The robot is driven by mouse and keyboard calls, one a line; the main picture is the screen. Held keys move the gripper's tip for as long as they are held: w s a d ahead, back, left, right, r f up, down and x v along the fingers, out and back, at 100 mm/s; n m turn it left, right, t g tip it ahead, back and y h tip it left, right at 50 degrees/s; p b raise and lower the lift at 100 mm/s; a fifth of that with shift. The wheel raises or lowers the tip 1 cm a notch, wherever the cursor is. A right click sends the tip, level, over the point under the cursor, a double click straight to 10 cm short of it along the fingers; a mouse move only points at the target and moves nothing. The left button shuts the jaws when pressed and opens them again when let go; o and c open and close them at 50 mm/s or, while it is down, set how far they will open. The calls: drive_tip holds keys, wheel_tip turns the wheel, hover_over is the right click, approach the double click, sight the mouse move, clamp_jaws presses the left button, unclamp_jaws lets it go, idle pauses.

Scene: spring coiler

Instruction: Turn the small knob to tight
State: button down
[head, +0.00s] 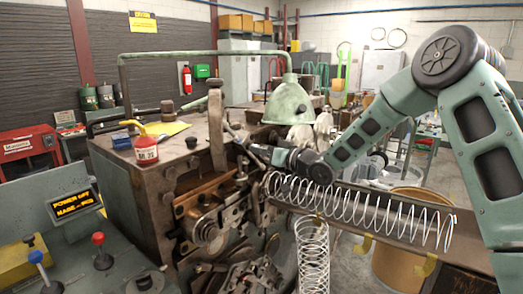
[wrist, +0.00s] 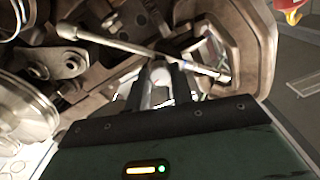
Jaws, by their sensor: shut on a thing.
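The spring coiler (head: 205,200) is a worn metal machine in the middle of the head view. My gripper (head: 240,146) reaches into its upper right side from the right. In the wrist view the two dark fingers of my gripper (wrist: 161,88) are shut on a small pale round knob (wrist: 160,74). A thin metal rod (wrist: 130,43) with a rounded end crosses just beyond the fingertips. In the head view the knob is too small and covered to make out. I see no marking that shows the knob's setting.
A long coil spring (head: 365,212) lies along a rail below my arm, and another spring (head: 312,255) hangs down. A green lamp (head: 288,102) stands behind the gripper. A control panel (head: 75,208) is at left.

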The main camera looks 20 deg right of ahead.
drive_tip(key=shift+m+p, duration=0.35)
drive_tip(key=shift+m, duration=1.15)
drive_tip(key=shift+f, duration=0.1)
drive_tip(key=c, duration=1.2)
unclamp_jaws()
drive_tip(key=b+v, duration=0.5)
drive_tip(key=v, duration=1.2)
drive_tip(key=shift+s+d, duration=0.2)
drive_tip(key=shift+d, duration=0.05)
drive_tip(key=shift+a, duration=0.1)
